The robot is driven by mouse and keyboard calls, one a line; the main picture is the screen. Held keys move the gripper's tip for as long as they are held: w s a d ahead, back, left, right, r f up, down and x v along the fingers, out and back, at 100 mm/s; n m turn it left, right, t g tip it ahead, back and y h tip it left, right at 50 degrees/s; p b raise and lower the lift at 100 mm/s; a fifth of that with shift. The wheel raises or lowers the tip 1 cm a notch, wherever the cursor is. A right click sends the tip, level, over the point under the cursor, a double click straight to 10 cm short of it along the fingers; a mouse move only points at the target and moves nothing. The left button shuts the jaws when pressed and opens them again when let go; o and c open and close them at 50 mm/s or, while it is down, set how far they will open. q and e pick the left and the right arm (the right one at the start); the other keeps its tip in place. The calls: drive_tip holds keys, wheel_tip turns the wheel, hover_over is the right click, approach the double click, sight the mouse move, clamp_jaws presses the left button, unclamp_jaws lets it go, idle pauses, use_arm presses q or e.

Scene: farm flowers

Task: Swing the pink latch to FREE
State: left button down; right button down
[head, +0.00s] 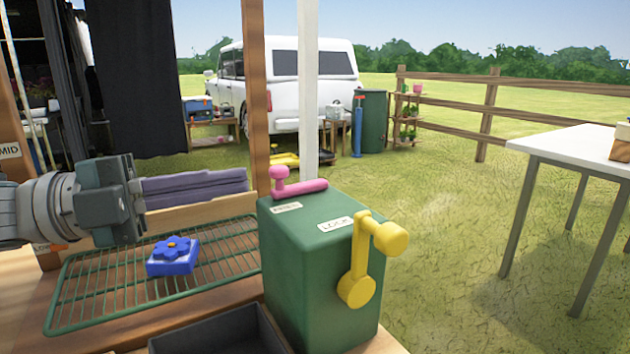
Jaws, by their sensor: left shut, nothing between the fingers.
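The pink latch (300,188) lies on top of the green box (305,250), near its back edge. Its arm runs from left to right, with an upright round knob at the left end. A label reading LOCK (335,224) is on the box top near the front right; another label (287,207) nearer the latch is too small to read surely. My left gripper (246,183) comes in from the left, with its long purple-grey fingers together and empty. Its tips end just left of the pink knob, seemingly apart from it. My right gripper is out of view.
A yellow lever (360,262) with a knob sticks out from the box's right side. A green wire rack (110,290) holds a blue flower block (173,256) below my left gripper. A dark tray (215,335) sits in front. A wooden post (257,100) and white post (308,85) rise behind.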

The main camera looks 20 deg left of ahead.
use_arm(q)
drive_tip(key=v, duration=0.5)
drive_tip(key=shift+s+a, duration=0.15)
drive_tip(key=shift+a, duration=0.1)
